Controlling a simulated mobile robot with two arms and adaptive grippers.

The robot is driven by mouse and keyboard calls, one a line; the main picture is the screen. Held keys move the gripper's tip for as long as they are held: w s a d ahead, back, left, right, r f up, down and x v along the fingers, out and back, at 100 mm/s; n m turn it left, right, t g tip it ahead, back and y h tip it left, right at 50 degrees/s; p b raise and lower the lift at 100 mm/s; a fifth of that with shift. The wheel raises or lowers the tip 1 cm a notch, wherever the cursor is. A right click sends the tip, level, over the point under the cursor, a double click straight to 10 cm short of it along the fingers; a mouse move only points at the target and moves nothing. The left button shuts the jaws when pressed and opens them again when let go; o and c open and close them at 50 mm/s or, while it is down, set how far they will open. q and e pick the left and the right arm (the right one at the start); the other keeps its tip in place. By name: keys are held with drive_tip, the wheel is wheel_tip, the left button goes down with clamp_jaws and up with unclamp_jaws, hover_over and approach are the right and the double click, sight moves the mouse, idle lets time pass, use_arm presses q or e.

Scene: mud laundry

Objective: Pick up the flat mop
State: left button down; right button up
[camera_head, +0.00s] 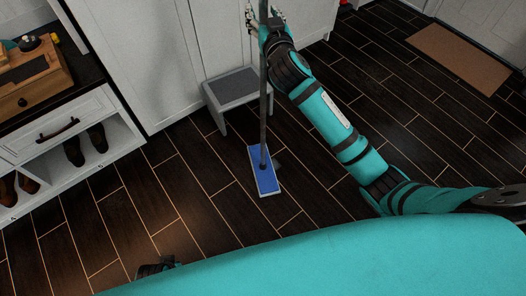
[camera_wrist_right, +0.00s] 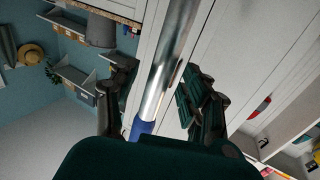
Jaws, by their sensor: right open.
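The flat mop stands upright on the dark wooden floor, with a blue rectangular head (camera_head: 265,181) and a thin grey handle (camera_head: 263,115) running up past the top edge in the head view. My right gripper (camera_head: 265,17) is up at the handle, near the top edge of that view. In the right wrist view, the shiny handle (camera_wrist_right: 167,75) with a blue section passes between the two spread fingers of my right gripper (camera_wrist_right: 160,95). The gripper is open around the handle. A small dark part of mine shows at the lower left in the head view; my left gripper cannot be made out.
A grey step stool (camera_head: 233,90) stands just behind the mop, against white cabinet doors (camera_head: 150,60). A white shoe bench (camera_head: 75,145) with a wooden box (camera_head: 35,75) on top is at left. A brown doormat (camera_head: 458,58) lies at right. Open floor surrounds the mop head in front.

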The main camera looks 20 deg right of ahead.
drive_tip(key=shift+w, duration=0.35)
use_arm(q)
drive_tip(key=shift+w+r, duration=0.2)
drive_tip(key=shift+r, duration=0.1)
use_arm(e)
drive_tip(key=shift+c, duration=0.4)
clamp_jaws()
use_arm(q)
drive_tip(key=shift+s+f, duration=0.25)
use_arm(e)
drive_tip(key=shift+r, duration=0.2)
